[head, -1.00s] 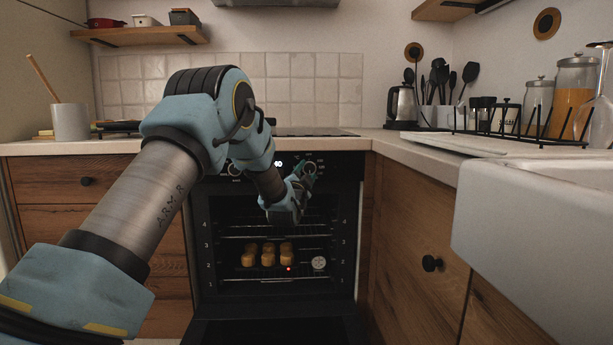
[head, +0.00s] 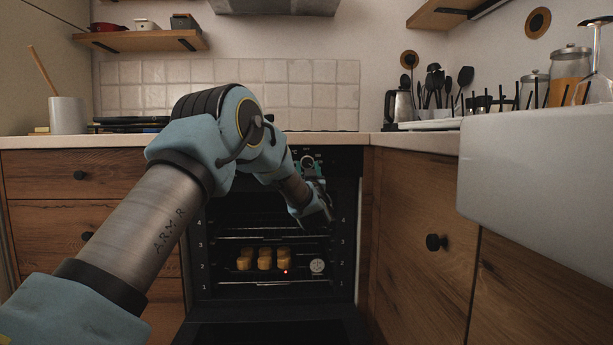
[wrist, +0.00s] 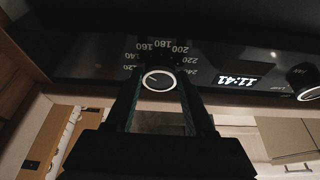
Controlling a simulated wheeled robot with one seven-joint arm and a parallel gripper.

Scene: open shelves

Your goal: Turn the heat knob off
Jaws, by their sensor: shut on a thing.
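The heat knob (wrist: 158,80) is a round dark dial with a pale ring, on the oven's black control panel. Temperature numbers ring it, upside down in the wrist view. My gripper (wrist: 158,92) has one dark green finger on each side of the knob and is shut on it. In the head view the knob (head: 308,160) shows at the panel's right, with my gripper (head: 309,168) at it. My arm hides much of the panel there. A white pointer mark shows on the knob's face, but its exact setting is hard to read.
A second knob (wrist: 307,82) and a lit clock display (wrist: 237,80) are on the same panel. The oven (head: 205,270) stands open below, with several golden pastries (head: 264,259) on a rack. Wooden cabinets (head: 415,240) flank it, and a white sink (head: 540,190) juts out at right.

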